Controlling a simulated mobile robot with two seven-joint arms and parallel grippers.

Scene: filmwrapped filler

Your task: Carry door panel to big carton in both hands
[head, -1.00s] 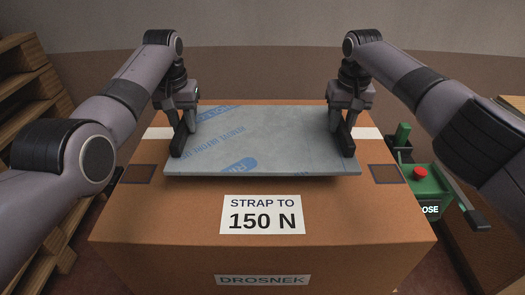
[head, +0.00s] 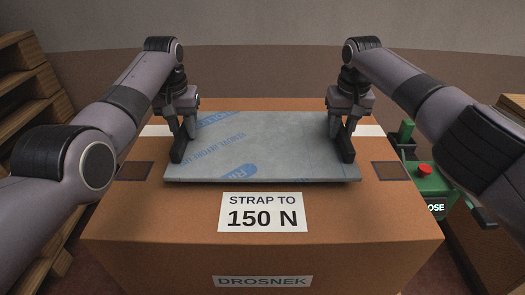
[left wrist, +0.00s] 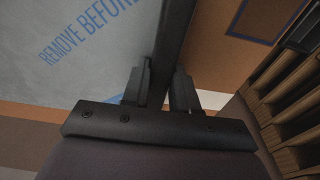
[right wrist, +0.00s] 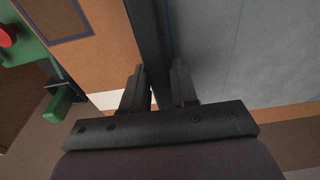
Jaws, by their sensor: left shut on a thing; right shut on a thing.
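The door panel (head: 265,150) is a flat grey sheet with blue printed film. It lies level over the top of the big carton (head: 130,205), a brown box labelled "STRAP TO 150 N"; I cannot tell whether it touches the carton. My left gripper (head: 180,150) is shut on the panel's left edge and my right gripper (head: 344,148) is shut on its right edge. The panel also shows in the left wrist view (left wrist: 65,55) beside the left fingers, and in the right wrist view (right wrist: 240,50) beside the right fingers. The jaw contact is partly hidden.
A green device (head: 430,185) with a red button stands right of the carton. Wooden shelving or pallets (head: 25,80) stand at the left. Dark square patches (head: 390,171) and a white stripe mark the carton top.

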